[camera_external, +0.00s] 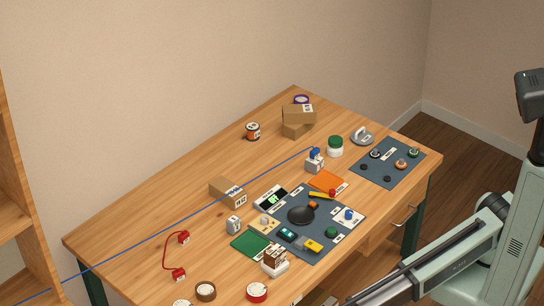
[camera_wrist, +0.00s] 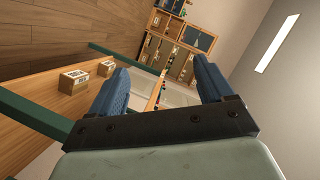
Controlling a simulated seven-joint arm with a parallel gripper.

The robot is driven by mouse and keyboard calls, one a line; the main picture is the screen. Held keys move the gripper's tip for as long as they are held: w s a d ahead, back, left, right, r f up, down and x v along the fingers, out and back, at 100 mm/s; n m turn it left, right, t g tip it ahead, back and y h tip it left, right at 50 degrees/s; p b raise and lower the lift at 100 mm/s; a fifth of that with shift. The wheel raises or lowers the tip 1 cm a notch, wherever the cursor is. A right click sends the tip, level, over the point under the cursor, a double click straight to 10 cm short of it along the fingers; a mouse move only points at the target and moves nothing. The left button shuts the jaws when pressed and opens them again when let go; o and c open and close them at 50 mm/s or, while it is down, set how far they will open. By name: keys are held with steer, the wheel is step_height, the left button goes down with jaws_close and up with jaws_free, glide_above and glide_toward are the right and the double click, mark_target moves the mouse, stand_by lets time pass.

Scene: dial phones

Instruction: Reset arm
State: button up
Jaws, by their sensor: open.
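My gripper (camera_wrist: 160,75) is open in the wrist view, with its two blue fingers wide apart and nothing held between them. It does not show clearly in the external view, where pale green links of my arm fill the lower right, beside the desk. The wooden desk (camera_external: 140,225) carries a dark mat (camera_external: 325,245) with several small parts and a round black piece (camera_external: 301,215). A second dark mat (camera_external: 400,172) at the right end holds several knob-like parts.
A red cord (camera_external: 166,252) lies at the left. The wrist view shows two boxes (camera_wrist: 72,82), (camera_wrist: 106,68), green bars (camera_wrist: 35,116) and shelving (camera_wrist: 180,62).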

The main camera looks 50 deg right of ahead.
steer(key=w+d+f+m+t+h, duration=0.15)
steer(key=w+d+f, duration=0.35)
steer(key=d+f, duration=0.7)
steer(key=w+d+f+m+h, duration=0.3)
steer(key=w+d+f, duration=0.3)
steer(key=d, duration=1.1)
steer(key=w+d+f+m+t+h, duration=0.15)
steer(key=w+d+f, duration=0.25)
steer(key=d+f, duration=0.85)
steer(key=s+d+f+m+g+h, duration=0.1)
steer(key=s+d+f+h, duration=0.15)
steer(key=d, duration=0.85)
steer(key=s+d+f+g+h, duration=0.15)
steer(key=s+d, duration=0.25)
steer(key=d, duration=0.8)
steer(key=s+d+f+m+g+h, duration=0.1)
steer(key=s+d+f+h, duration=0.15)
steer(key=d, duration=0.85)
steer(key=s+d+m+g+h, duration=0.1)
steer(key=s+d+g+h, duration=0.1)
steer(key=s+d, duration=0.5)
steer(key=d, duration=0.3)
steer(key=shift+s+r, duration=0.2)
steer(key=shift+s, duration=0.15)
